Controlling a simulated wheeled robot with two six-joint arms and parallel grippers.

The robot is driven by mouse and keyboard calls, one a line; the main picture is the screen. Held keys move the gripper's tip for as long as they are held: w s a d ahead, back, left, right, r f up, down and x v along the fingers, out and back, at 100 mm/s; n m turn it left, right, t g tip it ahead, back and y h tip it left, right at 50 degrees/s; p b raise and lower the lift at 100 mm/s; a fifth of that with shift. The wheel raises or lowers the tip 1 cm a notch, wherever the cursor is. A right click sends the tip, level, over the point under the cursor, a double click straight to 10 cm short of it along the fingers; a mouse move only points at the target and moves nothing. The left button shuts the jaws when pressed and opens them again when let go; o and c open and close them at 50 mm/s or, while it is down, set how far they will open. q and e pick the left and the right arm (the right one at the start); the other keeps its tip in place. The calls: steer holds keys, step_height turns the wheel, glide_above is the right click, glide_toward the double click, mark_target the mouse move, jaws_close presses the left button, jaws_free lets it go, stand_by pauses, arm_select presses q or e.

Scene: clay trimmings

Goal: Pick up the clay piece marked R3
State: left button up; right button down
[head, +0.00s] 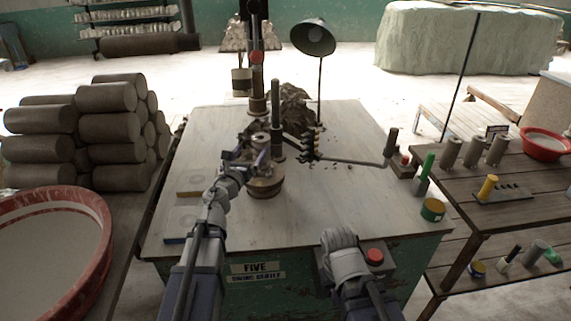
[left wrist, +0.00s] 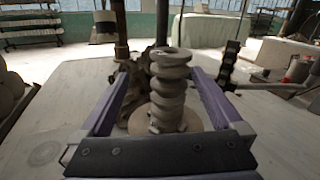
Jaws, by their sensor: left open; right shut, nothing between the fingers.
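A grey-brown ribbed clay piece (left wrist: 170,90) with a flared, hollow top stands upright in the left wrist view. It stands on a round disc (left wrist: 205,124). In the head view the top of the piece (head: 260,138) shows above a round wooden base (head: 265,188), partly hidden by my gripper. No R3 mark is readable on it. My left gripper (head: 250,158) is open, with its purple fingers on either side of the piece; whether they touch it I cannot tell. My right gripper (head: 340,242) is shut and empty at the table's front edge.
A metal post (head: 277,125) and a dark clay heap (head: 292,105) stand close behind the piece. A lamp (head: 314,38) and a long crank arm (head: 352,161) are to the right. A red button (head: 375,256) is beside my right gripper. The table's left front (head: 160,215) is mostly clear.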

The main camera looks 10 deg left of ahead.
mark_target(265, 140)
arm_select(q)
steer(key=shift+w+d+f+m+h, duration=0.15)
steer(key=shift+w+d+m, duration=0.25)
steer(key=shift+w, duration=1.05)
steer(key=shift+w+d+f+m+h, duration=0.1)
steer(key=shift+w+d+m+h, duration=0.35)
steer(key=shift+w, duration=0.95)
steer(key=shift+w+d+f+m, duration=0.1)
steer(key=shift+w+d+m, duration=0.3)
steer(key=shift+w, duration=1.05)
steer(key=shift+s+d, duration=0.1)
steer(key=shift+d, duration=0.05)
jaws_close()
